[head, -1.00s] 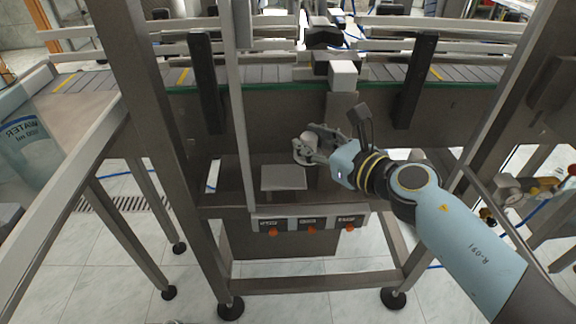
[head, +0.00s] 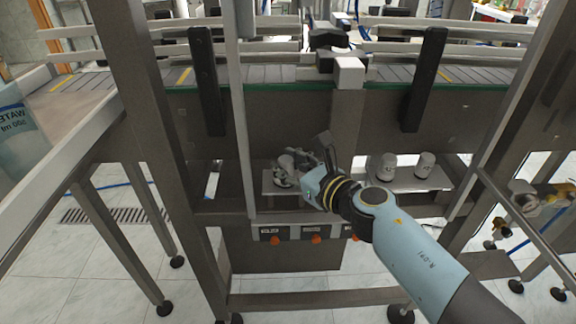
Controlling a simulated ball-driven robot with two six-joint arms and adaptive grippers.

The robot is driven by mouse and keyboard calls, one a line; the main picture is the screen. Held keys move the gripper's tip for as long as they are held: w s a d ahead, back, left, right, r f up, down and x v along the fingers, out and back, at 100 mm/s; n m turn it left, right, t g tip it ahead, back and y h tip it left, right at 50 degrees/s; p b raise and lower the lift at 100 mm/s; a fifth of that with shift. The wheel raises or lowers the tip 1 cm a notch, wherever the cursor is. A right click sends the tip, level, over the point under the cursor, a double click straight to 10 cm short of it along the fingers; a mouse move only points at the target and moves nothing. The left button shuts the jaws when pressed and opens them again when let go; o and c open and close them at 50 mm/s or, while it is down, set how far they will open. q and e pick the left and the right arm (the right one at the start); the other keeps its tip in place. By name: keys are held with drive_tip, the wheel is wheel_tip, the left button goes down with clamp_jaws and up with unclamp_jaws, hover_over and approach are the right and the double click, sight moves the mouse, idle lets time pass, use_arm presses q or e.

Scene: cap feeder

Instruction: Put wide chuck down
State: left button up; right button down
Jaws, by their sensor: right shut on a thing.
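My right gripper (head: 290,170) is low in front of the machine, shut on the wide chuck (head: 286,163), a small pale grey round piece. The gripper fingers hide part of the chuck. They are over the left grey plate (head: 268,187) on the machine's lower shelf. I cannot tell whether the chuck touches the plate. My left gripper is not in view.
Two grey chucks, one (head: 383,165) and another (head: 425,165), stand on a right-hand plate (head: 405,183). A control panel (head: 300,233) with orange knobs is below the shelf. A frame post (head: 240,130) stands close left of the gripper. The conveyor (head: 280,75) runs above.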

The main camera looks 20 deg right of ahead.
drive_tip(key=c, duration=1)
unclamp_jaws()
drive_tip(key=shift+f, duration=0.1)
drive_tip(key=shift+s+r, duration=0.1)
drive_tip(key=shift+r, duration=0.1)
drive_tip(key=p+v, duration=0.1)
drive_tip(key=v, duration=1)
drive_tip(key=shift+s+d+r, duration=0.1)
drive_tip(key=shift+s+d, duration=0.1)
drive_tip(key=shift+s, duration=0.15)
